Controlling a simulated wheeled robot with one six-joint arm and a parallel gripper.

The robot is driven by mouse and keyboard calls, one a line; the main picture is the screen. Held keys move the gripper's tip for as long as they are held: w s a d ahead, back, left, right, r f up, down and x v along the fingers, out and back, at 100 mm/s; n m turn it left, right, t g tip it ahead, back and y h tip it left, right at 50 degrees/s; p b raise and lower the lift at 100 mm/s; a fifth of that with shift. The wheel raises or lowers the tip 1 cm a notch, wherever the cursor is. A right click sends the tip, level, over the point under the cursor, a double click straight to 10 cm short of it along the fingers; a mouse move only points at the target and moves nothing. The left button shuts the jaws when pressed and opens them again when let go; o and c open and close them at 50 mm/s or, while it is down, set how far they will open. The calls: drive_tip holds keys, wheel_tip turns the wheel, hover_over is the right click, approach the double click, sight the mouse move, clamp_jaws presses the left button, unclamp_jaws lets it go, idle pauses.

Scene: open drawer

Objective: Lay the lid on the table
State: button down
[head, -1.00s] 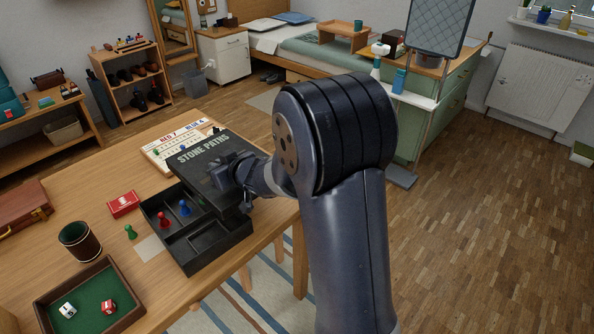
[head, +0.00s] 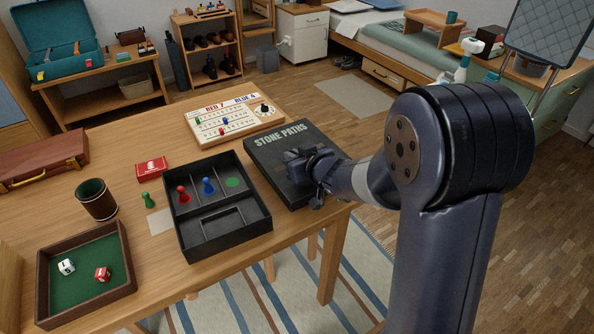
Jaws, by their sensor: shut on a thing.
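The lid (head: 270,163) is black with "STONE PATHS" in pale letters along its far edge. It lies flat or nearly flat over the table's right side, to the right of the open black box (head: 233,227). I cannot tell whether its underside touches the table (head: 225,278). My gripper (head: 304,163) is shut on the lid at its near right part; the fingertips are partly hidden by the wrist.
A score board (head: 212,131) lies behind the lid. A red card box (head: 151,168), a green pawn (head: 148,200), a dark cup (head: 96,201) and a green-lined dice tray (head: 130,278) stand left of the box. The table's right edge is close to the lid.

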drive_tip(key=shift+f+b, duration=0.6)
drive_tip(key=shift+f, duration=1.2)
drive_tip(key=shift+f, duration=0.1)
drive_tip(key=shift+f, duration=0.15)
drive_tip(key=c, duration=1.6)
unclamp_jaws()
drive_tip(key=shift+o, duration=0.2)
drive_tip(key=shift+r, duration=0.3)
drive_tip(key=p+v, duration=0.2)
drive_tip(key=v, duration=1)
